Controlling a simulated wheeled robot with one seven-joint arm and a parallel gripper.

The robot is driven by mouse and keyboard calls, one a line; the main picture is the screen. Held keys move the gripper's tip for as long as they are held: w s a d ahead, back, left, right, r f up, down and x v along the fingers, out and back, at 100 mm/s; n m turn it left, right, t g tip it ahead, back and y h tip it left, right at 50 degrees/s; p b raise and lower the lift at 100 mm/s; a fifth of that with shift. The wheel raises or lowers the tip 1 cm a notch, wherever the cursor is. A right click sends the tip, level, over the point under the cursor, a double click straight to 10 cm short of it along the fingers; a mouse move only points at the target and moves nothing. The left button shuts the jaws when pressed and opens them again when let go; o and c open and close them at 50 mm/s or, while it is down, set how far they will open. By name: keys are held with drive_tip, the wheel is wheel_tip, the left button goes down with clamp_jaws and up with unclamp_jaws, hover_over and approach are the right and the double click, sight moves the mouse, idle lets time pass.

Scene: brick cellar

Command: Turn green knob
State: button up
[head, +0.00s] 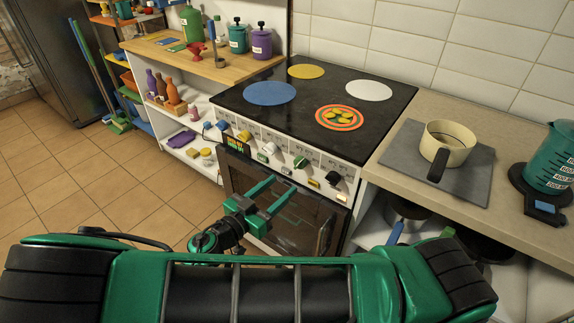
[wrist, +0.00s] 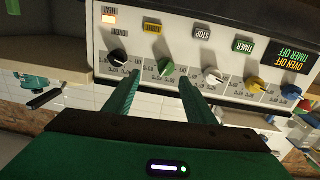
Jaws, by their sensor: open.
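The green knob (head: 300,162) sits on the white front panel of the stove, between the white knob (head: 268,149) and the black knob (head: 333,179). In the wrist view the green knob (wrist: 166,68) has a pale pointer mark and shows between the tips of the two green fingers. My gripper (head: 284,186) is open and empty in front of the oven door, just short of the panel. In the wrist view its fingers (wrist: 160,82) lie on either side of the knob, apparently not touching it.
The black cooktop (head: 305,83) has coloured burners; the orange-ringed one holds yellow pieces. A cream pot (head: 447,143) stands on a grey mat at right. Yellow (wrist: 254,83) and blue knobs are further along the panel. Bottles and canisters stand on the left shelving. Floor at left is clear.

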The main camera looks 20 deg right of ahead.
sight(296, 167)
drive_tip(key=shift+t, duration=0.5)
drive_tip(key=x, duration=0.6)
drive_tip(key=w+x, duration=0.1)
drive_tip(key=x, duration=0.2)
drive_tip(key=shift+w+f, duration=0.15)
drive_tip(key=shift+w, duration=0.05)
drive_tip(key=shift+a, duration=0.1)
drive_tip(key=c, duration=1)
